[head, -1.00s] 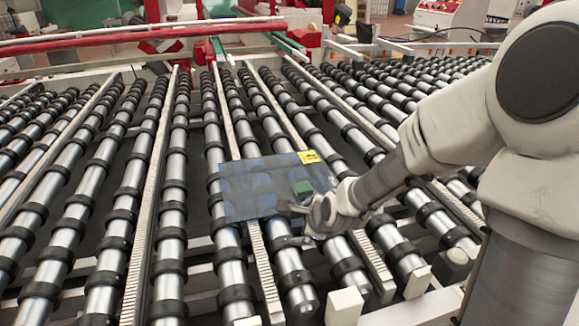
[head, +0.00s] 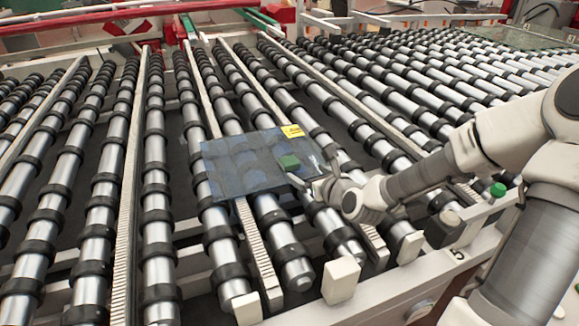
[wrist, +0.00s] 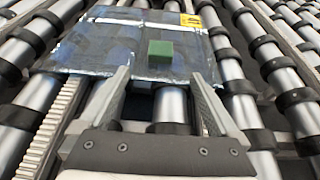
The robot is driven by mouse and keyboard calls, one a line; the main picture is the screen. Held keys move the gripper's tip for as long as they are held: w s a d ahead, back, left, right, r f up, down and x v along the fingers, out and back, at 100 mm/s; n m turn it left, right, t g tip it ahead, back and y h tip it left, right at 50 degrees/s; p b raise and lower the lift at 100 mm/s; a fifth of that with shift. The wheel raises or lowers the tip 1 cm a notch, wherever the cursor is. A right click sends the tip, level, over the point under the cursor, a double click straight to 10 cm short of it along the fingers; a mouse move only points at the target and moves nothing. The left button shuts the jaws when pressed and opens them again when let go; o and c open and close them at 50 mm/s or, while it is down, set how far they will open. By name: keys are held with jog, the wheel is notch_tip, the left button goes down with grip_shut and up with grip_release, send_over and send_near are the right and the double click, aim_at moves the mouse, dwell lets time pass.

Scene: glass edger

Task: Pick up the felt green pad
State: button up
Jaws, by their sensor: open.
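The green felt pad (head: 289,161) is a small dark green block lying on a flat glass sheet (head: 235,170). The sheet rests on the conveyor rollers. In the wrist view the pad (wrist: 160,51) sits on the sheet (wrist: 100,45), ahead of the fingers and between their lines. My gripper (head: 308,178) is just right of the pad in the head view, at the sheet's near right edge. The wrist view shows its two fingers (wrist: 161,80) spread apart with nothing between them.
A yellow label (head: 292,131) is on the sheet's far right corner. Black-ringed metal rollers (head: 157,220) and pale toothed strips (head: 126,190) surround the sheet. White blocks (head: 340,280) stand at the near frame edge. A green button (head: 498,190) is at the right.

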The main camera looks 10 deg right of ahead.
aim_at(290, 161)
jog(key=b+x, duration=0.1)
jog(key=x, duration=1.2)
jog(key=shift+w+r+b, duration=0.1)
jog(key=shift+b, duration=0.25)
jog(key=shift+d, duration=0.1)
jog(key=c, duration=1.4)
jog(key=shift+r, duration=0.1)
